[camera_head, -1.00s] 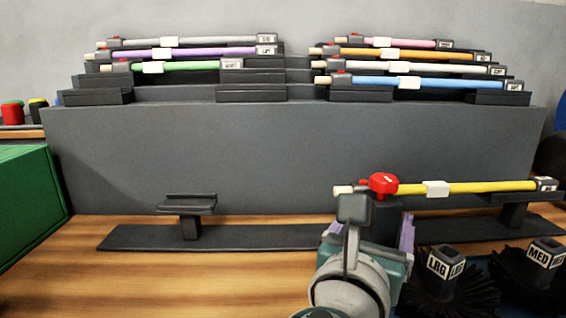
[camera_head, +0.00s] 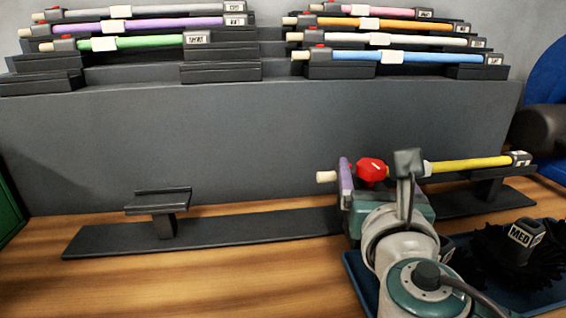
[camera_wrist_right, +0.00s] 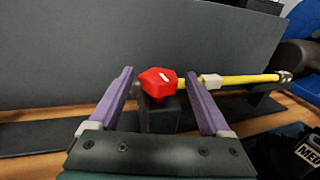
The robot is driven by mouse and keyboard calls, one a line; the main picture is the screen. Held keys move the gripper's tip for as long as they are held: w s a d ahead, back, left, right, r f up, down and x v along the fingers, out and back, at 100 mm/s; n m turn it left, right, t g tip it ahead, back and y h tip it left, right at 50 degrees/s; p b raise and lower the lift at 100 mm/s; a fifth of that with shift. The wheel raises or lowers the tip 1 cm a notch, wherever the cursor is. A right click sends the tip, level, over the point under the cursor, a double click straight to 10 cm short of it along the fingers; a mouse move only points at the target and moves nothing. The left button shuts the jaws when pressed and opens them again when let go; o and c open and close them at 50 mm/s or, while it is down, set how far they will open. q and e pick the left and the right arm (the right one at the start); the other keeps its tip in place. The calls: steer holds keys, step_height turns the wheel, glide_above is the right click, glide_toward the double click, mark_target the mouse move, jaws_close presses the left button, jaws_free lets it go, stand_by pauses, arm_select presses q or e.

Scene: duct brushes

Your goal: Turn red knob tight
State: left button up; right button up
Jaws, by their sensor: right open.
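The red knob (camera_head: 371,170) sits near the left end of a yellow rod (camera_head: 468,165) that lies across a low black stand. It has a white mark and also shows in the right wrist view (camera_wrist_right: 158,82). My right gripper (camera_head: 376,170) is open. In the right wrist view its two purple fingers (camera_wrist_right: 160,92) stand on either side of the knob and its dark block, with gaps on both sides. In the head view my right wrist hides part of the rod and stand. My left gripper is not in view.
A grey stepped rack (camera_head: 270,140) behind holds several coloured rods. An empty black rest (camera_head: 158,200) stands on the left of the base plate. A black brush block marked MED (camera_head: 524,235) lies in a blue tray at the right. Wood on the front left is clear.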

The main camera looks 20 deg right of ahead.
steer(key=shift+w+d, duration=0.25)
steer(key=shift+w, duration=0.2)
steer(key=shift+c, duration=0.4)
jaws_close()
steer(key=shift+m+g+h, duration=0.7)
steer(key=shift+m+h, duration=0.1)
steer(key=shift+h, duration=0.2)
steer(key=shift+o, duration=0.4)
jaws_free()
